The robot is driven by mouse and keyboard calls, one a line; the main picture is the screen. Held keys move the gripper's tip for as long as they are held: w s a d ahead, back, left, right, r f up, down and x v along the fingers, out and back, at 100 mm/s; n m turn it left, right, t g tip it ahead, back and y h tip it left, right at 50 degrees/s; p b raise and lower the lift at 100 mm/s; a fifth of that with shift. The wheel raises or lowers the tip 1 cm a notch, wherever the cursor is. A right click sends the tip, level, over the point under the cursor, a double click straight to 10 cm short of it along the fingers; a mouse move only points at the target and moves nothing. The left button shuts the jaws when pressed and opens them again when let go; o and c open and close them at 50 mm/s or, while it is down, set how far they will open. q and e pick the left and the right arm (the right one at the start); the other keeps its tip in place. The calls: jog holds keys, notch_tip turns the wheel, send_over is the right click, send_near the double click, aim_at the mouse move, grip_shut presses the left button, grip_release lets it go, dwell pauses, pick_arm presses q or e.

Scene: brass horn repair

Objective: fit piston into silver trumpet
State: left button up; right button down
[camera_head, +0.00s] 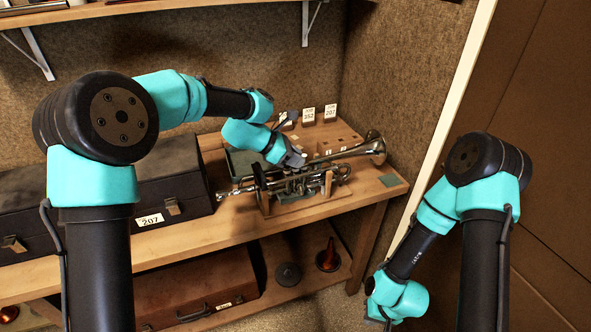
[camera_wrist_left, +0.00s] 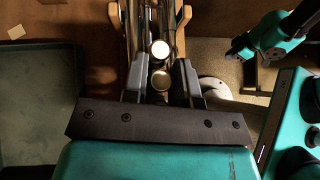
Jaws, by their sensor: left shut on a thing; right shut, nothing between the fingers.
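The silver trumpet (camera_head: 280,181) lies on a wooden stand (camera_head: 327,186) on the workbench, its bell pointing right. My left gripper (camera_head: 293,162) is above its valve section. In the left wrist view, the left gripper (camera_wrist_left: 160,78) is shut on a round-capped metal part, seemingly the piston (camera_wrist_left: 160,81). Another round cap (camera_wrist_left: 160,49) shows just beyond it, over the trumpet's tubing (camera_wrist_left: 153,17). How far the piston sits in a valve casing is hidden. My right gripper (camera_head: 387,318) is shut and empty, low at the right, away from the bench.
A wooden block (camera_head: 340,136) and number cards (camera_head: 309,115) stand behind the trumpet. A green tray (camera_wrist_left: 35,100) lies left of the left gripper in the wrist view. Black cases (camera_head: 170,180) fill the bench's left. A brown case (camera_head: 200,290) is on the lower shelf.

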pick_arm(q)
jog(key=o, duration=1)
jog(key=shift+c, duration=0.2)
jog(key=v, duration=1.7)
jog(key=shift+r, duration=0.15)
jog(key=shift+a, duration=0.15)
